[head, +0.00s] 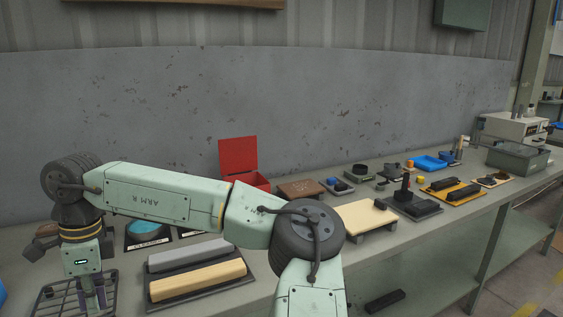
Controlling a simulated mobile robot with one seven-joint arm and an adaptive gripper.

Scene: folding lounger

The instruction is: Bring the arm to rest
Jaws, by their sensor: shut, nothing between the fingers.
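My pale green arm reaches from the bottom middle of the head view across to the left, then bends down. My gripper (95,294) points down at the lower left, over or beside a black wire rack (60,300) on the bench. Its dark fingers are close together with nothing seen between them. The fingertips run near the bottom edge of the picture, and I cannot tell whether they touch the rack.
On the grey bench (215,300) are a dark tray with grey and cream bars (198,282), an open red box (239,160), a cream board (366,217), and an orange tray (453,190). A grey wall panel (330,110) stands behind. My arm passes over the bench's near part.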

